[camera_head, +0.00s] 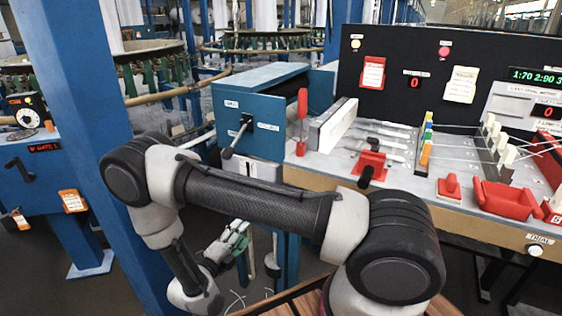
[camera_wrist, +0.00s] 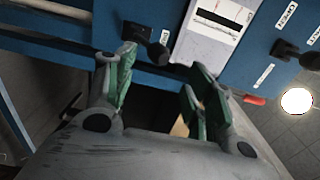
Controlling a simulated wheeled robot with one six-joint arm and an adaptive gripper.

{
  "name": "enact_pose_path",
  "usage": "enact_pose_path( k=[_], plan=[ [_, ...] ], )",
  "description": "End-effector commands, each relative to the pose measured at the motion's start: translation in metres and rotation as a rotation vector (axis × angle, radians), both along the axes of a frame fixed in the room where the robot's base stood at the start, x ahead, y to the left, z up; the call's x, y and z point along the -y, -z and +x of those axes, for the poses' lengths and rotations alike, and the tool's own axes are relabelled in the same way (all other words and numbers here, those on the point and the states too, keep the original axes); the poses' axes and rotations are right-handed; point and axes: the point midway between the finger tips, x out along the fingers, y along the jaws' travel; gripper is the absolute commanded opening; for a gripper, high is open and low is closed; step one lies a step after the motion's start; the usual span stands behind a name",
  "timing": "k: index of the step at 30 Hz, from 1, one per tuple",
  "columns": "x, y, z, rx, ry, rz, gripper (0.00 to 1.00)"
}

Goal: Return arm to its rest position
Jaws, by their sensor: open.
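My gripper (camera_head: 231,243) is at the lower middle of the head view, hanging below my bent arm and in front of the blue machine's lower part. In the wrist view my gripper (camera_wrist: 157,88) shows two green-padded fingers spread apart with nothing between them. Beyond the fingers is a blue panel (camera_wrist: 262,25) with black knobs, one knob (camera_wrist: 157,53) lying close to the left fingertip in the picture. Whether they touch I cannot tell.
A blue box (camera_head: 262,92) with a lever stands behind my arm. The workbench (camera_head: 330,172) at right holds red fixtures, a red tray (camera_head: 505,199) and white blocks. A blue post (camera_head: 75,90) rises at left, near my elbow. A dial cabinet (camera_head: 40,165) stands farther left.

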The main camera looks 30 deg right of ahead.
Motion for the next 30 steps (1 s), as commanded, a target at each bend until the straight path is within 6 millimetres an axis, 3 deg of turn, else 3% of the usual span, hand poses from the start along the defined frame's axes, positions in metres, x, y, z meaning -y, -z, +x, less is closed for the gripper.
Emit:
enact_pose_path(
  k=[17,22,26,30],
  plan=[
    [-0.006,0.0,-0.005,0.004,0.001,0.004,0.54],
    [-0.001,0.006,-0.009,0.103,0.027,0.102,0.54],
    [0.032,0.011,-0.041,0.263,0.178,0.217,0.54],
    [0.057,-0.02,-0.075,0.531,0.41,0.368,0.54]
  ],
)
